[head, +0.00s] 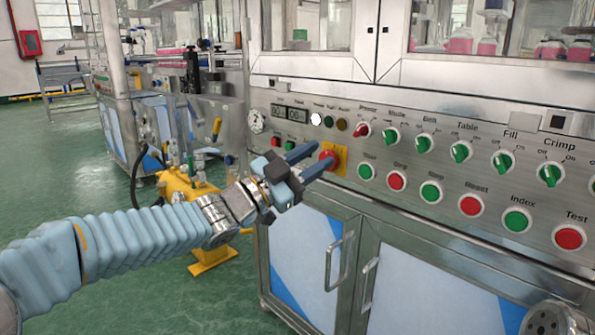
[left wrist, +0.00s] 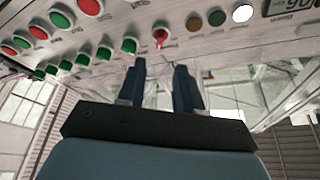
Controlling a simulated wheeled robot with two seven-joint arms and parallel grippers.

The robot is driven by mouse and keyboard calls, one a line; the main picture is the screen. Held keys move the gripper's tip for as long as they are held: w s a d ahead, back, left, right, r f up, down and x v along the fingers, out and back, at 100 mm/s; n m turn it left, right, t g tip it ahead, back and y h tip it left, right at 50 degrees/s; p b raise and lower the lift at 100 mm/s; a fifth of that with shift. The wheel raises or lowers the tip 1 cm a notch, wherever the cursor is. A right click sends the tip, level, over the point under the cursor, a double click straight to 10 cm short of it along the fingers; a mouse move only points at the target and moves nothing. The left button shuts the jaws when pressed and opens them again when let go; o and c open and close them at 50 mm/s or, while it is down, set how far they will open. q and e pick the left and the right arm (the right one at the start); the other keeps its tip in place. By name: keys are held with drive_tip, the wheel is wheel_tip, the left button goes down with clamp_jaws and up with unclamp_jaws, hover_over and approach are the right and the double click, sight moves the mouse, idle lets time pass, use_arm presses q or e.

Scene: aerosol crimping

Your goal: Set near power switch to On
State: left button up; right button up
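The near power switch (head: 361,130) is a small rotary knob with a red handle under the "Power" label on the steel panel. Its handle looks turned toward the left; the small position marks are too blurred to read. It also shows in the left wrist view (left wrist: 160,38), beyond and between my fingertips. My left gripper (head: 323,154) is open and empty, its two dark blue fingers pointing at the panel, left of and below the switch. In the left wrist view the gripper (left wrist: 160,66) has a clear gap between its fingers and appears apart from the knob. My right gripper is out of view.
A red mushroom button on a yellow plate (head: 341,160) lies beside my left fingertips. Several green selector knobs, such as Mode (head: 391,136), continue to the right, with red and green push buttons below. Cabinet doors with a handle (head: 340,262) are underneath. A yellow machine (head: 190,188) stands left.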

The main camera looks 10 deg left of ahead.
use_arm(q)
drive_tip(key=v, duration=0.4)
